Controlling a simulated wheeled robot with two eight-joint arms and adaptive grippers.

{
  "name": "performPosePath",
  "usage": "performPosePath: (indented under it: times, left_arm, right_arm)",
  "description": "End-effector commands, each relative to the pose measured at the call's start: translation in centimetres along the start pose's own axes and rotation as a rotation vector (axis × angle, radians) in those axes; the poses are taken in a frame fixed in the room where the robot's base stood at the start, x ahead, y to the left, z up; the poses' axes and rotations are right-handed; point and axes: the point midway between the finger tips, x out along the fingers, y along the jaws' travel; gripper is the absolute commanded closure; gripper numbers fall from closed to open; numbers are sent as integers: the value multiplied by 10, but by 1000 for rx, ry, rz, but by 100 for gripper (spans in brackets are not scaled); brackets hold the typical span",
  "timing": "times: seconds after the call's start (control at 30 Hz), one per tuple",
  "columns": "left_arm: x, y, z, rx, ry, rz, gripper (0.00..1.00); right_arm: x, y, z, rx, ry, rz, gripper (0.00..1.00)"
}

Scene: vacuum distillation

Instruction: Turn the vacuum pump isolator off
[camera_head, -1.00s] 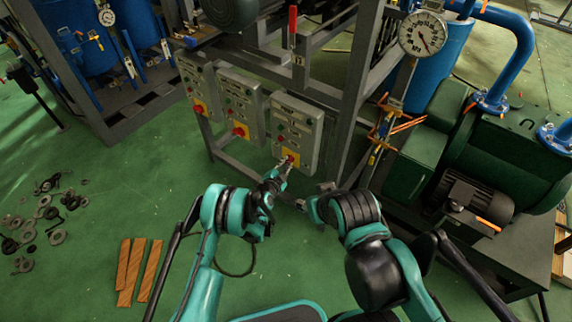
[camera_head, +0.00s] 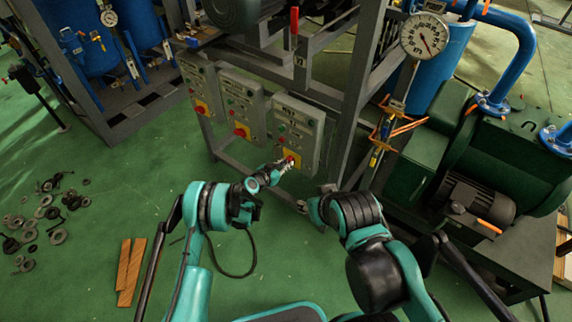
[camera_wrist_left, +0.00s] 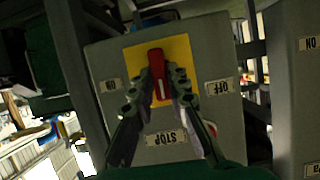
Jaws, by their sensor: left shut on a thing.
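The isolator is a red rotary handle (camera_wrist_left: 155,62) on a yellow plate (camera_wrist_left: 188,57), low on the rightmost grey control box (camera_head: 297,125). In the left wrist view the handle points roughly up and down, between labels reading ON and OFF, which appear upside down. My left gripper (camera_wrist_left: 161,88) is shut on the handle, one finger on each side. In the head view the left gripper (camera_head: 286,163) reaches the box from lower left and partly covers the yellow plate. My right arm is bent in front of the frame; its fingers cannot be made out clearly.
Two similar boxes (camera_head: 240,103) (camera_head: 200,88) with red switches stand to the left on a grey frame. A pressure gauge (camera_head: 424,36) and green machinery (camera_head: 470,165) stand to the right. Loose rings (camera_head: 40,215) and orange planks (camera_head: 130,268) lie on the green floor.

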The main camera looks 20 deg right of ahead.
Motion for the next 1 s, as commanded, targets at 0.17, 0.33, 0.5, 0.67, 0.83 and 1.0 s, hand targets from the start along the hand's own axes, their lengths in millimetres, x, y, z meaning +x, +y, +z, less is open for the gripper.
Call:
performPosePath:
  times: [0.17,0.33,0.5,0.67,0.83,1.0]
  left_arm:
    - [0,0,0,-27,0,12,100]
    - [0,0,0,-34,0,15,100]
    - [0,0,0,-34,0,15,100]
    - [0,0,0,-34,0,15,66]
    - [0,0,0,-33,0,14,64]
    - [-1,0,0,-33,0,13,64]
  right_arm:
    - [0,0,0,0,0,0,60]
    - [0,0,0,0,0,0,60]
    - [0,0,0,0,0,0,60]
    - [0,0,0,0,0,0,60]
    - [0,0,0,0,0,0,60]
    - [0,0,0,0,0,0,60]
